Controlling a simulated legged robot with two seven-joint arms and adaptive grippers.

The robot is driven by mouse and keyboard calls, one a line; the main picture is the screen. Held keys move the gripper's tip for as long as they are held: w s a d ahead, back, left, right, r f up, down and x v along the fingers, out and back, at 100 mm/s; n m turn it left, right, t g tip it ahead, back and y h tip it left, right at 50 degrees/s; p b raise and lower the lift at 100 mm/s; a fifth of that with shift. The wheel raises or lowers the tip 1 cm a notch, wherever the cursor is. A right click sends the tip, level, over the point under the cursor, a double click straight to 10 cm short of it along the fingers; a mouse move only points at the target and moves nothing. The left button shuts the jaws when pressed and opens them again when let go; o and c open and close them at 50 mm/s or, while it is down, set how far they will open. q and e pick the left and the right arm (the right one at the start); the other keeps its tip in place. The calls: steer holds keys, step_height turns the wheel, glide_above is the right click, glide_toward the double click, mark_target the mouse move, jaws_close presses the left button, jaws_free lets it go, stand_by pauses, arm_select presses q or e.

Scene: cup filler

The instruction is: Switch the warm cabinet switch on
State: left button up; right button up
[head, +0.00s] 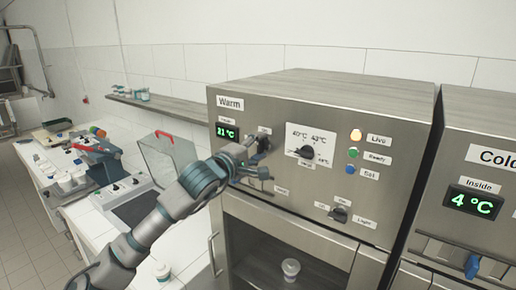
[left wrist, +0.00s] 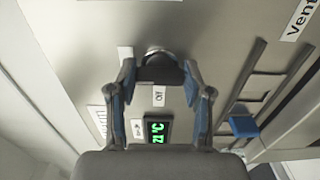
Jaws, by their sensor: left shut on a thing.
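The warm cabinet (head: 290,103) is a metal box labelled "Warm", with a green display (head: 228,132) reading about 21 °C. My left gripper (head: 262,148) is at the left part of its front panel, just right of the display. In the left wrist view, the fingers of my left gripper (left wrist: 160,75) are shut on a dark switch knob (left wrist: 160,68), one finger on each side. An "On" label (left wrist: 159,97) and the green display (left wrist: 157,131) show close to the knob. The gripper hides most of the switch in the head view. My right gripper is not in view.
A temperature dial (head: 306,152), several lamps including the amber Live lamp (head: 356,135), and a light knob (head: 339,214) are on the same panel. A blue vent slider (left wrist: 242,126) is beside the gripper. The cold cabinet (head: 490,130) stands right; a cluttered counter (head: 105,222) is left.

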arm_select(q)
steer(key=shift+d+f, duration=0.15)
steer(key=shift+f, duration=0.2)
steer(key=o, duration=1.2)
steer(key=shift+c, duration=0.2)
steer(key=shift+r, duration=0.15)
steer(key=shift+s, duration=0.1)
steer(key=shift+s+a, duration=0.15)
steer(key=shift+a, duration=0.05)
steer(key=v, duration=1.1)
steer(key=shift+a, duration=0.2)
steer(key=shift+s+d, duration=0.15)
